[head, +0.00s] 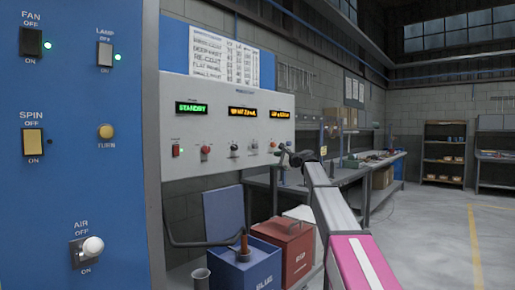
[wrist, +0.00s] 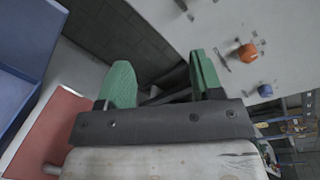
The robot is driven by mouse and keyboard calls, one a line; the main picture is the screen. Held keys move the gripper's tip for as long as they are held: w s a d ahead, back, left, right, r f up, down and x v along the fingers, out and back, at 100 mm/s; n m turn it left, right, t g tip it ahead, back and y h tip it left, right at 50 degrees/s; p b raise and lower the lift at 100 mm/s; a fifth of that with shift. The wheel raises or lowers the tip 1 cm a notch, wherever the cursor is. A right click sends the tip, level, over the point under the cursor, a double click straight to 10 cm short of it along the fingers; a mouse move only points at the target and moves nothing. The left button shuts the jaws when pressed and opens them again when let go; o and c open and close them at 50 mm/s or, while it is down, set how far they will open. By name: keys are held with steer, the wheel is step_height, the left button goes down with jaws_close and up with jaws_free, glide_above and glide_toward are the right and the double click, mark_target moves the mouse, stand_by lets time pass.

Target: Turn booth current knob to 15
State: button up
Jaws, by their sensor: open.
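The grey booth control panel (head: 228,112) on the wall carries a row of small knobs, among them a red knob (head: 205,150) and a dark knob (head: 234,149). Their labels are too small to read, so I cannot tell which is the current knob. My gripper (head: 297,157) is near the panel's lower right end. In the wrist view its green fingers (wrist: 163,80) are apart with nothing gripped between them. An orange knob (wrist: 247,52) and a blue knob (wrist: 265,90) sit on the panel right of the fingers, not touched.
A green display (head: 191,107) reads STANDBY; amber displays (head: 243,112) are beside it. A blue bin (head: 245,265) and a red bin (head: 290,240) stand below the panel. A blue switch cabinet (head: 65,200) fills the left. A workbench (head: 365,170) runs behind my arm.

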steer(key=y, duration=0.1)
glide_toward(257, 146)
steer(key=shift+m, duration=0.4)
steer(key=x, duration=0.9)
steer(key=shift+a, duration=0.15)
steer(key=c, duration=0.9)
